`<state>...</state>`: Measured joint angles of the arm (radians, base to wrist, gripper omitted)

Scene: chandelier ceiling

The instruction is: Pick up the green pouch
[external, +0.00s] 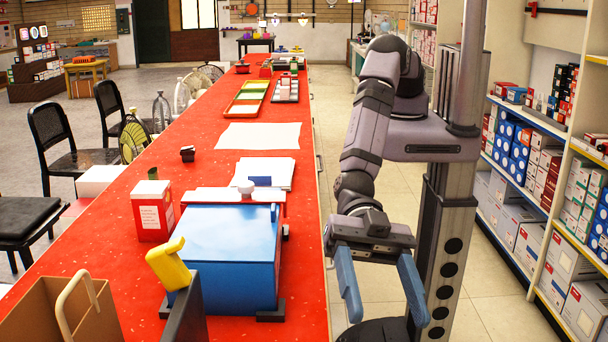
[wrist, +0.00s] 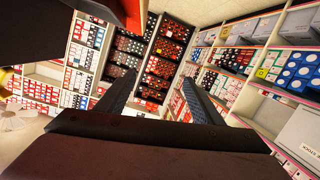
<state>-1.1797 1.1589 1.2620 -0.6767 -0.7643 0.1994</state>
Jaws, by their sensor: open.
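My gripper (external: 386,315) hangs to the right of the long red counter (external: 225,165), over the aisle floor. Its two blue fingers are apart with nothing between them. In the wrist view, my gripper (wrist: 160,78) shows as two dark fingers spread apart, with only distant shelves beyond them. I cannot make out a green pouch for certain.
A blue box (external: 228,245) with a white lid part stands at the counter's near right edge. A yellow handle (external: 168,264) and a brown bag (external: 65,310) are at the near left. White papers (external: 258,136) lie mid-counter. Stocked shelves (external: 525,120) line the right.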

